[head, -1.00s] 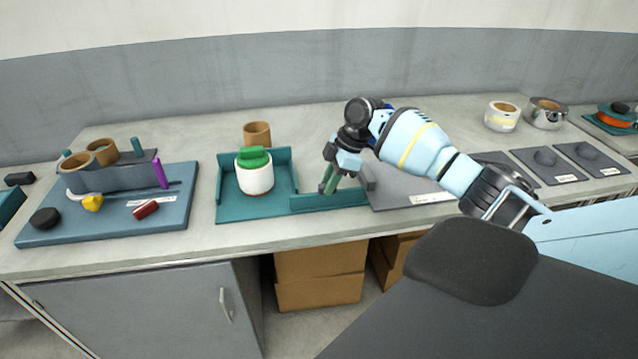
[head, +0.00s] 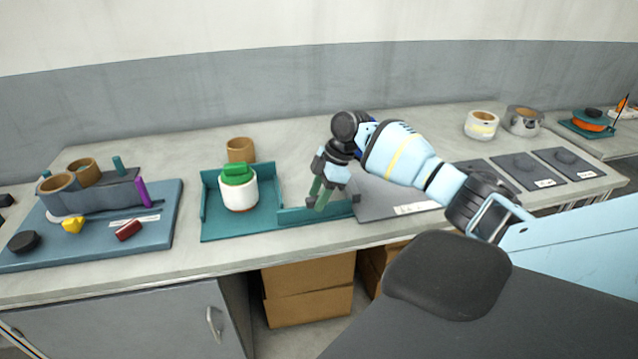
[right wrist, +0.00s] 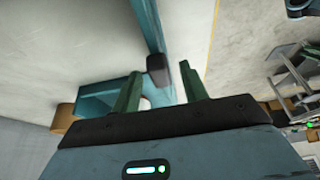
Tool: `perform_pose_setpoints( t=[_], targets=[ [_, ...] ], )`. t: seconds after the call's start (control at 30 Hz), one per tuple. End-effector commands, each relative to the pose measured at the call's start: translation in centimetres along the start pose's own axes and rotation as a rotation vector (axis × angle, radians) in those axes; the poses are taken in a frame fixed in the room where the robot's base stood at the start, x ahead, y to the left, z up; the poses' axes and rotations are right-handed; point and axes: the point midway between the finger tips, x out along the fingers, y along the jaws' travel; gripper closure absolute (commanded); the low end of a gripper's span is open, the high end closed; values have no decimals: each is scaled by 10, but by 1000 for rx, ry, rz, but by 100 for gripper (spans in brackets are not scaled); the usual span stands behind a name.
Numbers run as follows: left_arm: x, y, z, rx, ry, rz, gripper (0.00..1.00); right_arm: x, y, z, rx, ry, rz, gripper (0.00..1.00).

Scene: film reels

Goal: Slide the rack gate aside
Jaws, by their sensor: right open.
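The teal rack (head: 210,225) stands near the front of the counter, with a raised wall at its left and back. Its gate, a low teal bar (head: 292,215), runs along the front and extends right, past the rack's base. A white round container with a green top (head: 238,190) stands in the rack. My right gripper (head: 317,197) is open over the gate's right part. In the right wrist view the right gripper (right wrist: 160,85) has its green fingers apart, with a dark knob (right wrist: 157,68) on the teal bar showing between them. Contact cannot be told. My left gripper is out of view.
A blue board (head: 165,225) with brown rings and small coloured pieces lies to the left. A brown ring (head: 240,150) stands behind the rack. A grey mat (head: 385,205) lies right of the gate. Round containers (head: 481,124) stand further right. Bare counter lies behind.

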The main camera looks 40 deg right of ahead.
Motion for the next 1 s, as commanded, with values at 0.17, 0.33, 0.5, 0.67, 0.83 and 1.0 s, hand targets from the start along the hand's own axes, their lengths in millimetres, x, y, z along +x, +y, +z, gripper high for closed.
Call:
perform_pose_setpoints(
  t=[0.17,0.33,0.5,0.67,0.83,1.0],
  targets=[
    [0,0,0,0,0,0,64,-18,1,0,0,2,4,56],
    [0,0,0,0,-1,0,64,-46,1,1,1,0,4,56],
    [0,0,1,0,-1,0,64,-68,0,1,0,0,2,56],
    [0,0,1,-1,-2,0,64,-77,0,1,1,0,1,56],
    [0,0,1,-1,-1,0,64,-78,0,1,1,-1,1,56],
    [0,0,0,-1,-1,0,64,-78,0,1,1,-1,1,56]
  ],
)
